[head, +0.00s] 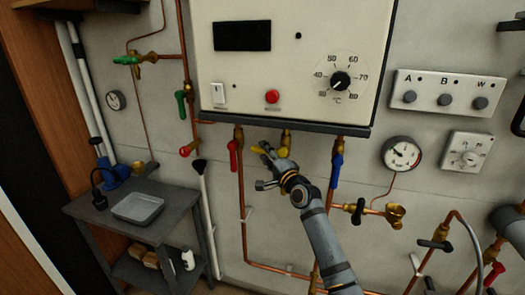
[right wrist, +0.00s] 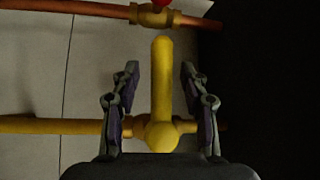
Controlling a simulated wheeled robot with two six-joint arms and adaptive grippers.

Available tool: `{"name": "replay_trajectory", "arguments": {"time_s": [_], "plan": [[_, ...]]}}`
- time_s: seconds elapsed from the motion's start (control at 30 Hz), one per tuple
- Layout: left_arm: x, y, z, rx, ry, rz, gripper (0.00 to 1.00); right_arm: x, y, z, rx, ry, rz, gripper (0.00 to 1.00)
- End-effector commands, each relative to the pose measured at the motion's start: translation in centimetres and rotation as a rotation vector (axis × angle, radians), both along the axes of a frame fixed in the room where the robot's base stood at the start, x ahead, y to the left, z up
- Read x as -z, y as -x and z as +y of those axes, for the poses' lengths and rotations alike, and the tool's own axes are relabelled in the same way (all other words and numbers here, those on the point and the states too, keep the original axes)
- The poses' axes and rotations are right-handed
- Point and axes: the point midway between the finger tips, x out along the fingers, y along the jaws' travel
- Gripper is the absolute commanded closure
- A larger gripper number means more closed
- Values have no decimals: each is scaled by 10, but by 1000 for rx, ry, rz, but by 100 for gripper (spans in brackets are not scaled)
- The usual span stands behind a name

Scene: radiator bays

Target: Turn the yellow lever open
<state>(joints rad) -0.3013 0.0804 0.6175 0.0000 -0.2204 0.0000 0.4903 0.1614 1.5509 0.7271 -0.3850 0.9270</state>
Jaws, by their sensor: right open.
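The yellow lever (right wrist: 162,85) is in the middle of the right wrist view, crosswise to its pipe, with its rounded hub at the bottom. In the head view the lever (head: 283,153) is under the boiler, partly hidden by my right gripper. My right gripper (head: 263,168) is open, with its fingers apart on either side of the lever. In the right wrist view gaps show between the lever and both fingers of the gripper (right wrist: 160,92). My left gripper is not in view.
A red lever (head: 233,156) hangs left of the yellow one and a blue lever (head: 337,168) hangs to its right. The white boiler (head: 290,60) is just above. A gauge (head: 401,154) is on the wall at right. A grey table (head: 100,218) stands at lower left.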

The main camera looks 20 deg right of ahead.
Motion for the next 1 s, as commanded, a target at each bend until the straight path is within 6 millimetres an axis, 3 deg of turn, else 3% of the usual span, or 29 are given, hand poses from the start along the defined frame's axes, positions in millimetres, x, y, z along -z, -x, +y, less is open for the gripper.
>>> {"name": "replay_trajectory", "arguments": {"time_s": [0.17,0.47,0.8,1.0], "plan": [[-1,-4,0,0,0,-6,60,-2,-17,3,1,0,-1,55],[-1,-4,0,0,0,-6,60,-2,-20,4,1,0,0,56],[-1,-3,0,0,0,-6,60,-2,-19,4,1,1,0,100],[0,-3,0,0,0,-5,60,-2,-19,3,1,1,0,100]]}}
